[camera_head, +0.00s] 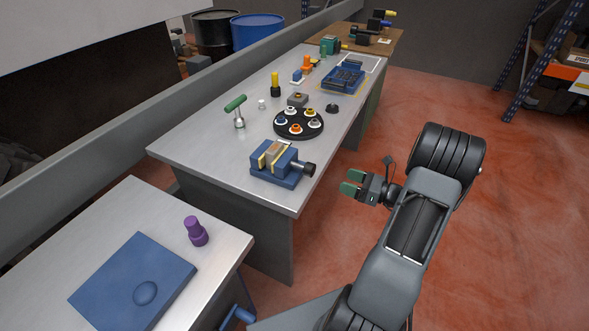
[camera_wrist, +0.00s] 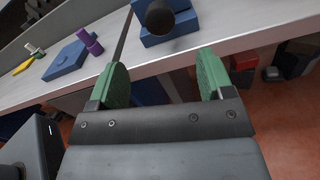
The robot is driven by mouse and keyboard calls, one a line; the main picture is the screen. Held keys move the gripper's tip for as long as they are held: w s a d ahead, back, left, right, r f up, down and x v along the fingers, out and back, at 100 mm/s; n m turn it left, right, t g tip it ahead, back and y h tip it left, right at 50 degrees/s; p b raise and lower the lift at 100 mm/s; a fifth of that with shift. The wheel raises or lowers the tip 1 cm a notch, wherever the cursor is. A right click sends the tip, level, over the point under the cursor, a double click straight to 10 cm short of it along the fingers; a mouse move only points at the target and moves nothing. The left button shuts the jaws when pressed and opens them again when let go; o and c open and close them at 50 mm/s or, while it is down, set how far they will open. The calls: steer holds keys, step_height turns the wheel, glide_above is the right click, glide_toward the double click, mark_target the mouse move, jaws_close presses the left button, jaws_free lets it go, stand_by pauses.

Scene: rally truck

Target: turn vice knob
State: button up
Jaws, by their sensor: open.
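The blue vice (camera_head: 276,165) stands near the front edge of the long grey workbench, with yellow-edged jaws and a block between them. Its dark round knob (camera_head: 308,168) faces right toward the bench edge. In the wrist view the knob (camera_wrist: 159,17) shows end-on at the top, with part of the blue vice (camera_wrist: 180,27) around it. My gripper (camera_head: 350,182) is open and empty, right of the knob and clear of the bench. Its green fingers (camera_wrist: 163,82) are spread apart, with the knob beyond them and roughly between them. Nothing touches the knob.
A black round tray (camera_head: 298,133) with several coloured rings sits behind the vice. A green-handled tool (camera_head: 237,111) stands to its left. A nearer bench (camera_head: 158,206) holds a purple object (camera_head: 195,231) and a blue plate (camera_head: 120,290). Red floor at right is free.

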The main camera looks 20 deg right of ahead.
mark_target(314, 169)
steer(key=w+a+n, duration=0.1)
steer(key=w+a, duration=0.3)
steer(key=w, duration=0.1)
steer(key=w+a+n, duration=0.2)
steer(key=w+a, duration=0.3)
steer(key=shift+a, duration=0.3)
steer(key=c, duration=0.9)
steer(key=shift+r+p, duration=0.1)
steer(key=shift+p, duration=0.3)
